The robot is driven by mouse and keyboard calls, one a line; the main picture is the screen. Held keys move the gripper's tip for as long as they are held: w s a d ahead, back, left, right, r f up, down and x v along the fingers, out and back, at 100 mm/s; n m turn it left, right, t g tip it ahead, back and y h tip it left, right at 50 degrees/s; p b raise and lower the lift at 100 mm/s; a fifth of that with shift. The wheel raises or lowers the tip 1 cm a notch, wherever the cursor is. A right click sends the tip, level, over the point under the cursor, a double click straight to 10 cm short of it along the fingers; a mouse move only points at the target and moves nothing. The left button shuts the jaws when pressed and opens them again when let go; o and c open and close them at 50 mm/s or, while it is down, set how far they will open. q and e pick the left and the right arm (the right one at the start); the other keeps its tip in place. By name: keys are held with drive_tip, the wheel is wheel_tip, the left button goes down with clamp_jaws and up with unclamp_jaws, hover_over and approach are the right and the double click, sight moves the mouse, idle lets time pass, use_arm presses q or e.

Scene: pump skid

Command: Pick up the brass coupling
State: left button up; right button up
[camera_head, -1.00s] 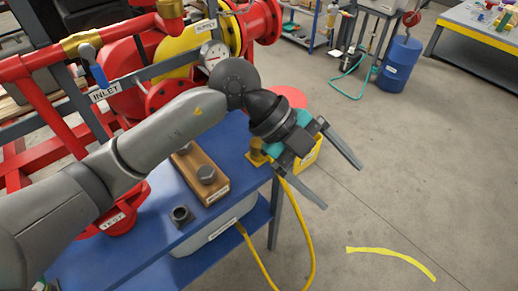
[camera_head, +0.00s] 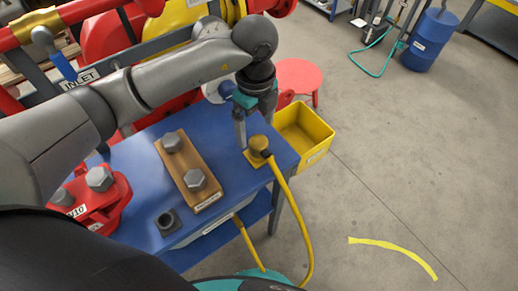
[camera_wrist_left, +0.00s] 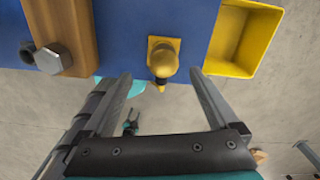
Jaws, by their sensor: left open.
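The brass coupling (camera_head: 260,147) stands on a yellow square plate near the right edge of the blue bench (camera_head: 235,120), with a yellow hose hanging from it. In the left wrist view the coupling (camera_wrist_left: 163,60) shows from above, roughly centred between the fingers and a little past their tips. My left gripper (camera_head: 254,127) is open and empty, pointing down just behind the coupling in the head view. I see no contact.
A yellow bin (camera_head: 303,134) stands right of the bench corner. A wooden block with bolts (camera_head: 189,172) and a dark nut (camera_head: 166,222) lie left of the coupling. Red pipework is at the left. The floor at right is mostly clear.

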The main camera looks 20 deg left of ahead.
sight(258, 141)
use_arm(q)
wheel_tip(258, 141, down, 3)
drive_tip(key=shift+d+f, duration=0.1)
drive_tip(key=f, duration=0.4)
drive_tip(key=shift+w+d+b, duration=0.1)
drive_tip(key=shift+w+b, duration=0.1)
drive_tip(key=shift+b, duration=0.2)
use_arm(e)
drive_tip(key=shift+w+f, duration=0.2)
drive_tip(key=shift+w, duration=0.3)
drive_tip(key=shift+w+f, duration=0.2)
drive_tip(key=shift+w, duration=0.25)
use_arm(q)
clamp_jaws()
